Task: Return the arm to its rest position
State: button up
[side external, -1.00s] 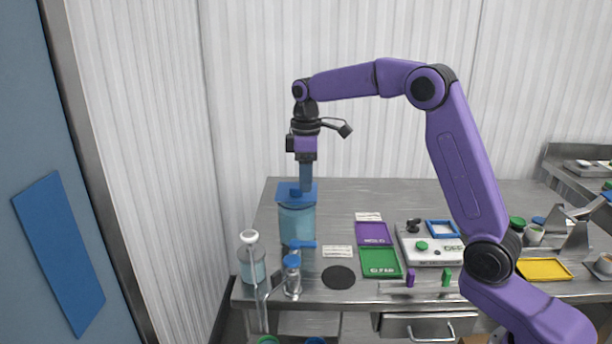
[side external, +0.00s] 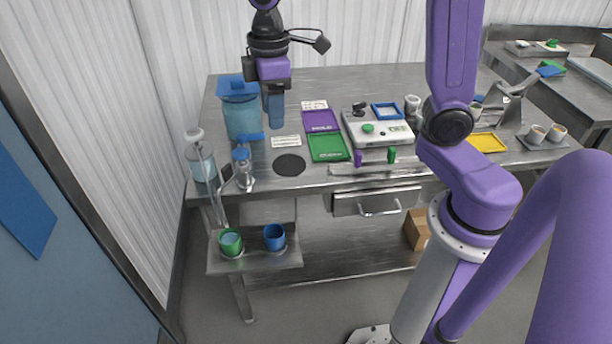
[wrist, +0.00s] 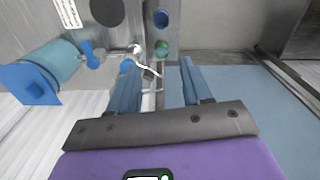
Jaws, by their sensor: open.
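My gripper (side external: 275,108) has blue fingers that point down, in front of and to the right of the blue-lidded container (side external: 243,118) in the side view. In the wrist view my gripper (wrist: 160,82) shows its two fingers spread apart with nothing between them. The container (wrist: 55,65) lies off to the left there. My purple arm reaches in over the steel table (side external: 330,85) from the right.
A pump bottle (side external: 201,160) and a small blue-capped dispenser (side external: 243,170) stand at the table's left. Green (side external: 231,241) and blue (side external: 274,237) cups sit on a lower shelf.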

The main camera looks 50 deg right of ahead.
jog(key=s+d+f+n, duration=0.1)
jog(key=s+d+f, duration=0.1)
jog(key=s, duration=0.9)
jog(key=s+d+f, duration=0.2)
jog(key=s+f, duration=0.1)
jog(key=s, duration=0.8)
jog(key=shift+s+d+n, duration=0.15)
jog(key=shift+n, duration=0.25)
